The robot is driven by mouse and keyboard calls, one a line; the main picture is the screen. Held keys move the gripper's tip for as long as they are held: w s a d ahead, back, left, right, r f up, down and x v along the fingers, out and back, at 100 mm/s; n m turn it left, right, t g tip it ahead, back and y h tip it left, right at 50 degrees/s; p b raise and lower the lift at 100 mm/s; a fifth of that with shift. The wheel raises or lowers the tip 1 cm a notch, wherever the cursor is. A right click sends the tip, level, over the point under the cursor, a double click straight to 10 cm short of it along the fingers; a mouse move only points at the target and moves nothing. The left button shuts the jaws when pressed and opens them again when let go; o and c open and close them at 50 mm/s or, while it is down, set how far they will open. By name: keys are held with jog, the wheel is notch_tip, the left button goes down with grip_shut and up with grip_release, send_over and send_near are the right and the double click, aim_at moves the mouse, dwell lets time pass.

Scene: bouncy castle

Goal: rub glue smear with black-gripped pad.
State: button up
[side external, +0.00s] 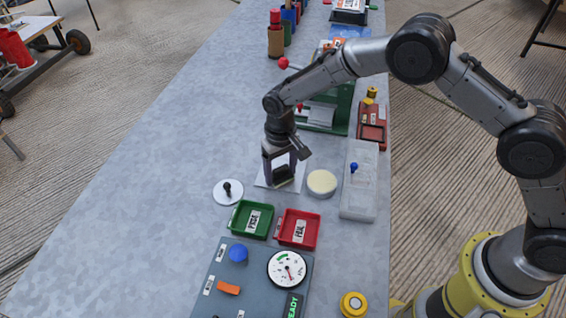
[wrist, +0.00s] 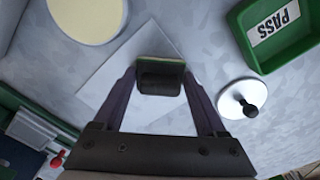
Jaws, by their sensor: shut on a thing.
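My gripper (side external: 279,165) points down over a white square sheet (side external: 296,185) on the grey bench. It is shut on the black-gripped pad (side external: 283,174), with one finger on each side of the black grip. In the wrist view the pad (wrist: 160,77) shows a dark block with a thin greenish-yellow edge, over the sheet (wrist: 105,82). The pad is at or very close to the sheet; I cannot tell if it touches. I see no glue smear on the visible parts of the sheet; the part under the pad is hidden.
A white disc with a black knob (side external: 228,190) lies left of the sheet, a cream round disc (side external: 321,183) right. A green PASS tray (side external: 251,219) and red tray (side external: 298,229) stand in front. A clear box (side external: 359,180) is further right. The bench's left side is clear.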

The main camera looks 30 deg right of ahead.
jog(key=shift+s+a, duration=0.35)
jog(key=shift+s, duration=0.05)
jog(key=shift+w+d, duration=0.2)
jog(key=shift+w, duration=0.45)
jog(key=shift+w+d, duration=3.45)
jog(key=shift+d, duration=0.05)
jog(key=shift+s+a, duration=3.8)
jog(key=shift+a, duration=0.05)
jog(key=shift+r, duration=4.05)
